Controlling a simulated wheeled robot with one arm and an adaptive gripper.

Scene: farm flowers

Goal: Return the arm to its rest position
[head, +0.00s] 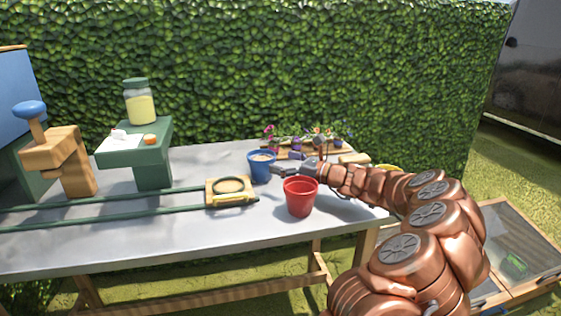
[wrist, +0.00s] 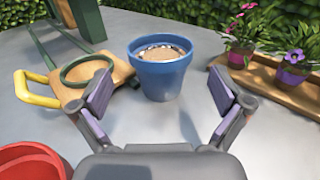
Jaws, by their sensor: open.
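My arm is copper-coloured and reaches from the lower right over the table (head: 150,240) in the head view. My gripper (head: 274,169) is open and empty above the tabletop, behind the red pot (head: 300,198). In the wrist view my gripper (wrist: 162,97) has its two purple-padded fingers spread wide. A blue pot (wrist: 160,75) with brown filling stands upright just beyond the fingertips, apart from them. It also shows in the head view (head: 262,168).
A wooden board with a ring (head: 231,187) and yellow handle lies left of the pots on green rails. A tray of potted flowers (wrist: 268,75) stands at the back right. A green stand (head: 152,165) with a jar (head: 139,103) and a wooden block stand (head: 62,165) are at left.

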